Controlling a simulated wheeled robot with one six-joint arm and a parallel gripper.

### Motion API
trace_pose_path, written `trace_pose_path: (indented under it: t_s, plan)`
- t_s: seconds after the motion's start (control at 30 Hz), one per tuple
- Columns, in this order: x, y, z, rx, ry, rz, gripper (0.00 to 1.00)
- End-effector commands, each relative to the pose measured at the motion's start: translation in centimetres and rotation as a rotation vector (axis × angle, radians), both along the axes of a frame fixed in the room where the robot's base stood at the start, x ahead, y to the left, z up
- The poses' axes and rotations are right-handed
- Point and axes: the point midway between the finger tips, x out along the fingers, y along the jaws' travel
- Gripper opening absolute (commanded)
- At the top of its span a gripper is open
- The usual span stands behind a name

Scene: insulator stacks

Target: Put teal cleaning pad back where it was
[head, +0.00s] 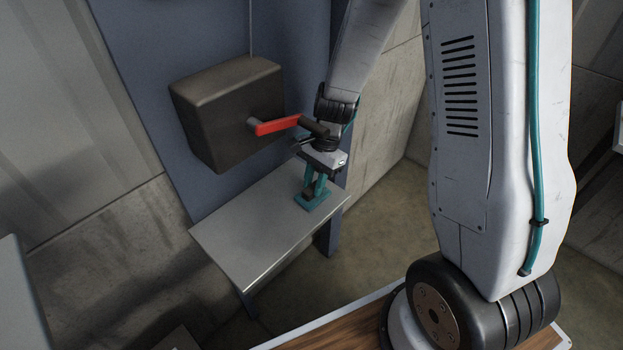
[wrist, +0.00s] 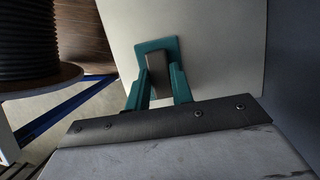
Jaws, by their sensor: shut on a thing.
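The teal cleaning pad (head: 312,201) is at the right end of a grey metal shelf (head: 250,235), at its surface; I cannot tell whether it rests on it. My gripper (head: 316,187) points down from above with teal fingers shut on the pad's dark upright grip. In the wrist view, the fingers (wrist: 158,88) close on the dark grip, and the teal pad (wrist: 171,43) shows as a flat plate against the pale shelf top (wrist: 215,60). The pad's underside is hidden.
A dark box (head: 225,110) with a red lever (head: 275,126) is on the blue-grey panel behind the shelf, close to my wrist. The shelf's left part is bare. In the wrist view, a black cable spool (wrist: 38,45) stands at the left.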

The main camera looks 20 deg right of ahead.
Motion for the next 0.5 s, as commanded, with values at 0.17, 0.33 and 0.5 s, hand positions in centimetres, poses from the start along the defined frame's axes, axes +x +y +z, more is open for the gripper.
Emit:
trace_pose_path:
  t_s: [0.17,0.33,0.5]
  plan:
    - [0.02,0.24,0.01,0.0,0.0,0.004,0.0]
    - [0.01,0.19,-0.09,0.0,0.0,0.003,0.45]
    - [0.0,0.04,-0.09,0.0,0.0,0.001,0.45]
